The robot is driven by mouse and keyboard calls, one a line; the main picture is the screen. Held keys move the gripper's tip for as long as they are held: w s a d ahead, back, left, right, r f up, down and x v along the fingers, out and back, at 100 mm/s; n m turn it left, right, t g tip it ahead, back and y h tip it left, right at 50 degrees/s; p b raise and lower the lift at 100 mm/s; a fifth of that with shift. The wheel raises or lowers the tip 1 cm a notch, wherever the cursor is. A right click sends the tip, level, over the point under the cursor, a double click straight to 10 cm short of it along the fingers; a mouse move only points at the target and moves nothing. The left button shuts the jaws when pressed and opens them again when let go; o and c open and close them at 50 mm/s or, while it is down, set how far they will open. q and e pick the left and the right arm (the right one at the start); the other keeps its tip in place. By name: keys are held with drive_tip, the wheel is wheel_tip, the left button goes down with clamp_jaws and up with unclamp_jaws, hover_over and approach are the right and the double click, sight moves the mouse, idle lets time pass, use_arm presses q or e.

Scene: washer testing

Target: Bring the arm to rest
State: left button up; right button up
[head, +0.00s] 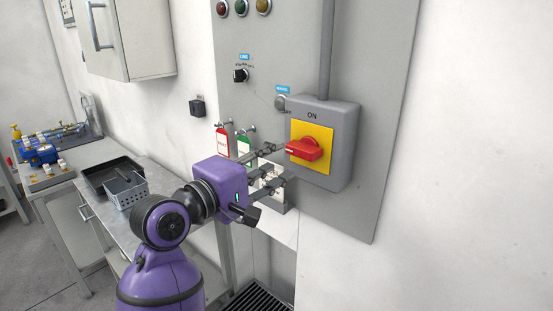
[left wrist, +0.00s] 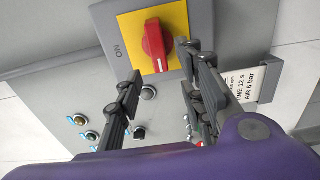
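My left gripper (head: 283,164) is open and empty, its two fingers pointing at the grey switch box (head: 346,150) on the wall panel. The box carries a yellow plate (head: 326,139) and a red rotary handle (head: 304,149), which lies roughly sideways below the word ON. The upper fingertip is close to the handle's left end; I cannot tell if they touch. In the left wrist view the red handle (left wrist: 154,45) shows beyond the parted fingers of the left gripper (left wrist: 159,60), nothing held between them. My right gripper is in neither view.
Red (head: 222,143) and green (head: 245,148) tags hang on the panel behind my gripper. Black and selector knobs (head: 240,75) sit above. A bench with a grey basket (head: 127,190) and dark tray stands at left. The wall at right is clear.

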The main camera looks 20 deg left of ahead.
use_arm(q)
drive_tip(key=s+a+f+m+g+y, duration=0.1)
drive_tip(key=s+f+m+g+y, duration=0.15)
drive_tip(key=f, duration=1.25)
drive_tip(key=s+a+f+m+g+y, duration=0.1)
drive_tip(key=a+f+m+y, duration=0.15)
drive_tip(key=f, duration=1.25)
drive_tip(key=s+d+f+m+g, duration=0.2)
drive_tip(key=s+f+m, duration=0.2)
drive_tip(key=s+f, duration=0.8)
drive_tip(key=s+d+f+m+g, duration=0.2)
drive_tip(key=s+f+m, duration=0.3)
drive_tip(key=s+f, duration=0.7)
drive_tip(key=shift+d+f+m+y, duration=0.3)
drive_tip(key=shift+d+f+y, duration=0.1)
drive_tip(key=shift+d, duration=0.25)
drive_tip(key=shift+g, duration=0.25)
